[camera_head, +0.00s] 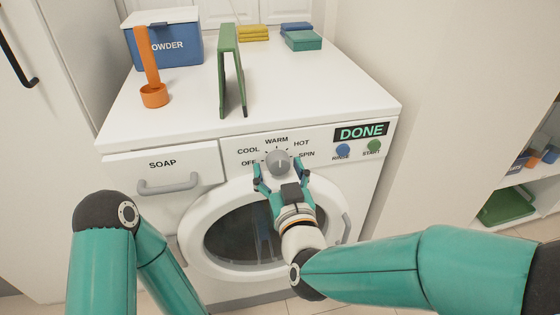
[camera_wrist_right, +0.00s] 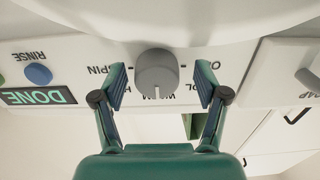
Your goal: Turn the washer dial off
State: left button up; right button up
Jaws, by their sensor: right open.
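The washer dial (camera_head: 278,161) is a round grey knob on the front panel of the white washer (camera_head: 250,125). Its labels read OFF, COOL, WARM, HOT and SPIN; its pale pointer line appears to point at WARM. My right gripper (camera_head: 280,170) is open, with one finger on each side of the dial. In the right wrist view the dial (camera_wrist_right: 156,72) sits between the open fingers (camera_wrist_right: 161,82), with a visible gap on both sides. That view is upside down and the fingers partly cover some labels. My left arm shows at the lower left, but its gripper is out of view.
The display (camera_head: 361,132) reads DONE above a blue RINSE button (camera_head: 343,151) and green START button (camera_head: 374,146). A soap drawer (camera_head: 163,165) is left of the dial; the round door (camera_head: 190,235) is below. A powder box (camera_head: 165,47), orange scoop (camera_head: 153,95) and green stand (camera_head: 228,45) are on top.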

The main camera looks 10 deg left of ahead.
jog(key=shift+d, duration=0.1)
jog(key=shift+w, duration=0.1)
jog(key=c, duration=1)
jog(key=shift+d, duration=0.3)
jog(key=shift+c, duration=0.7)
jog(key=shift+a, duration=0.2)
